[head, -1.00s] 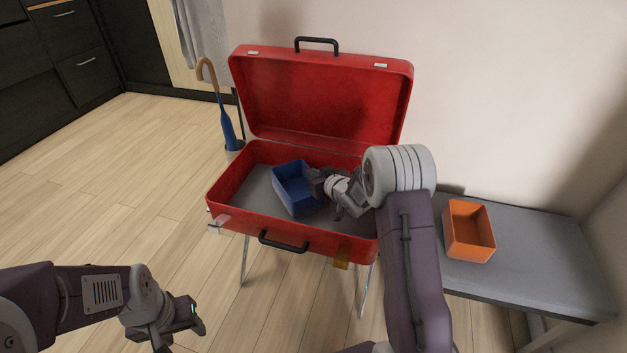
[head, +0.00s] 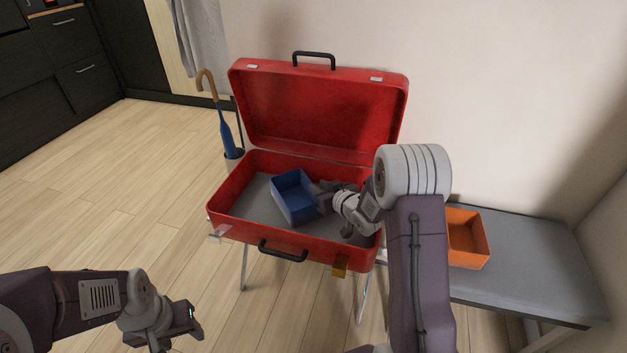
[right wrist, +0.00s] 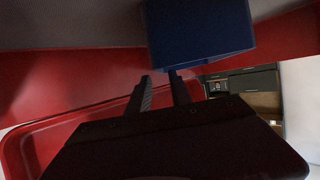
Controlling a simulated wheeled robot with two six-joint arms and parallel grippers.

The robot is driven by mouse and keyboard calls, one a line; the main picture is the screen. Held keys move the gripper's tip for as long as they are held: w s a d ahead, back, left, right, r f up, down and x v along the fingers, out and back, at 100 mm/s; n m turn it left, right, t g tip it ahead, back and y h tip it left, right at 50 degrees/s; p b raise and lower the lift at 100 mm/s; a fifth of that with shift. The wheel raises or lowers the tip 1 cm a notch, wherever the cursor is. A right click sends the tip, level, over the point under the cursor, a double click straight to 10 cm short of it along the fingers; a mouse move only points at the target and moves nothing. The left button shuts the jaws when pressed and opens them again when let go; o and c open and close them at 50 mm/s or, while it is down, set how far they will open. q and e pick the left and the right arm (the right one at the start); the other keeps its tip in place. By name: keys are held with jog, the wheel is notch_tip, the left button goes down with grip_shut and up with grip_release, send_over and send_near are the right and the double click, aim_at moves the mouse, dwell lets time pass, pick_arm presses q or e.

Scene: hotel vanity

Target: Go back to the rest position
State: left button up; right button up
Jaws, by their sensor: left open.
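My right gripper (head: 324,197) is inside the open red suitcase (head: 285,250), at the right side of a blue box (head: 292,198) on the suitcase floor. In the right wrist view its two fingers (right wrist: 161,88) stand apart with a gap between them, and the blue box (right wrist: 200,35) is just beyond the tips. Whether a finger touches the box I cannot tell. My left gripper (head: 178,338) is open and empty at the lower left of the head view, above the wooden floor and away from the suitcase.
The raised suitcase lid (head: 318,110) stands behind my right gripper, and the suitcase walls surround it. An orange box (head: 468,238) sits on a grey bench (head: 545,262) at the right. A blue umbrella (head: 226,130) stands left of the suitcase. The floor at left is clear.

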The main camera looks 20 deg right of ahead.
jog(key=shift+v, duration=0.95)
